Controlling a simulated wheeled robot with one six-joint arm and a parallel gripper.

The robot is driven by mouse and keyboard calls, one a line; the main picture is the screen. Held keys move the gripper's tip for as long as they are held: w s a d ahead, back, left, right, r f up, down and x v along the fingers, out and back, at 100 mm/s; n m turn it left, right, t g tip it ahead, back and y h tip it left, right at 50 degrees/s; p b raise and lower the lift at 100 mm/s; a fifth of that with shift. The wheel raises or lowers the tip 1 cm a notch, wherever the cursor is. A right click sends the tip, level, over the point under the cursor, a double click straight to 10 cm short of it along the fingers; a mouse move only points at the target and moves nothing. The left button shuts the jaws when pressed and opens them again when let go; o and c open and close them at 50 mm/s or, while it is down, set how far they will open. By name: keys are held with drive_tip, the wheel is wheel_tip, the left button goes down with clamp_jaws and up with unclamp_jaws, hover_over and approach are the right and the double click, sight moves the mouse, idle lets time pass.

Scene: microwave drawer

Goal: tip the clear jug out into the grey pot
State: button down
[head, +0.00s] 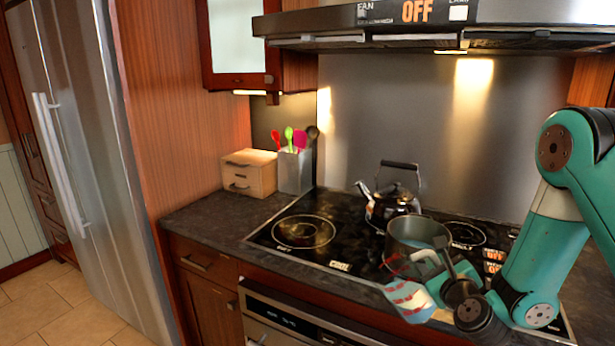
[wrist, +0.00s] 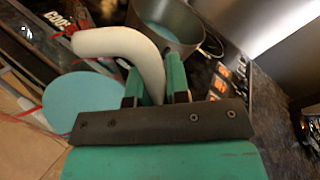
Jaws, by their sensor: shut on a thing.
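The clear jug (head: 408,301) has red markings and hangs in front of the cooktop's front edge, looking tilted. My gripper (head: 447,277) is shut on its handle. In the wrist view, the pale curved handle (wrist: 120,42) passes between my gripper's fingers (wrist: 156,88). A flat teal disc (wrist: 85,103) shows at the jug; I cannot tell whether it is liquid or the base. The grey pot (head: 405,228) stands on the cooktop just behind the jug, and a pale blue surface shows inside it. The pot also appears at the top of the wrist view (wrist: 185,45).
A dark kettle (head: 393,207) stands behind the pot on the black cooktop (head: 345,235). The left burner (head: 304,231) is clear. A wooden box (head: 249,173) and a utensil holder (head: 295,171) stand at the back left. The range hood (head: 430,28) hangs above.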

sight(410, 284)
drive_tip(key=shift+s+a+f+y, duration=0.1)
drive_tip(key=shift+s+a+y, duration=0.05)
drive_tip(key=shift+a, duration=0.4)
drive_tip(key=shift+s+a+f+y, duration=0.1)
drive_tip(key=shift+s+a+y, duration=0.05)
drive_tip(key=shift+a, duration=0.35)
drive_tip(key=shift+d+f, duration=0.1)
